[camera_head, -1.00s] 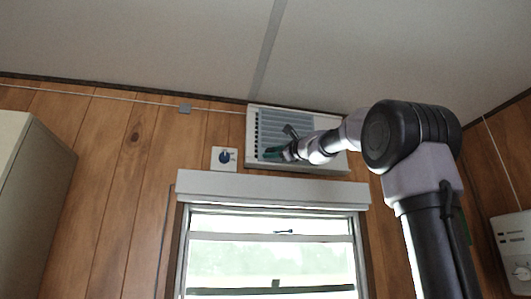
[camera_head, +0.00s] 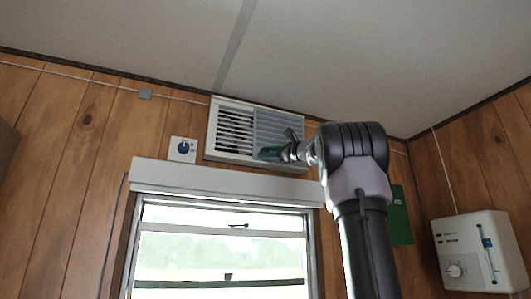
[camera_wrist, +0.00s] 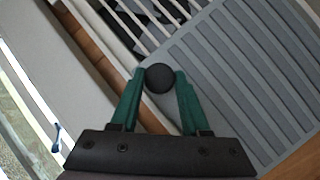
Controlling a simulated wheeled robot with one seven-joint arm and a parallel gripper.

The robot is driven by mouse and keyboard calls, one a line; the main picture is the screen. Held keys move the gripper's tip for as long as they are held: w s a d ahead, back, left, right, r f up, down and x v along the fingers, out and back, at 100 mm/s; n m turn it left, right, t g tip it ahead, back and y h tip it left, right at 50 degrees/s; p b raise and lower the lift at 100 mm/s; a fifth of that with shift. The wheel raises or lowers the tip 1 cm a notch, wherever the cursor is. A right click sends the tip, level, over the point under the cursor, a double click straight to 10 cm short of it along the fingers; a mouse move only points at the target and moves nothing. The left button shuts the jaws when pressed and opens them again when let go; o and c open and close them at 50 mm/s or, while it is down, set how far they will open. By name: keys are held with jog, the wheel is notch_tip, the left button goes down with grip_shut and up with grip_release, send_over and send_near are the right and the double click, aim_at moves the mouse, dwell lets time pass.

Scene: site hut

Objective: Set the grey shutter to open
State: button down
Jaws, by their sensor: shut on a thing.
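The grey shutter (camera_head: 280,128) is a ribbed panel in a white vent frame (camera_head: 212,128) high on the wall. It covers the right part of the vent; at the left, dark gaps between white slats (camera_head: 235,130) are bare. The shutter also fills the right of the wrist view (camera_wrist: 250,85), with open slats (camera_wrist: 150,15) at the top. My gripper (camera_head: 264,153) is at the shutter's lower left edge. In the wrist view my green fingers (camera_wrist: 160,80) are shut on a round black knob (camera_wrist: 159,77) at the shutter's edge. The knob's base is hidden.
A window (camera_head: 222,250) with a pale head box (camera_head: 225,184) lies below. A white heater-like unit (camera_head: 475,252) and a green panel (camera_head: 400,215) are to the right. The ceiling is close above.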

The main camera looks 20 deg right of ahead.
jog(key=shift+d+f, duration=0.1)
jog(key=shift+d, duration=0.1)
jog(key=shift+c, duration=1.9)
grip_release()
jog(key=shift+d, duration=0.15)
jog(key=v, duration=1)
jog(key=shift+s, duration=0.35)
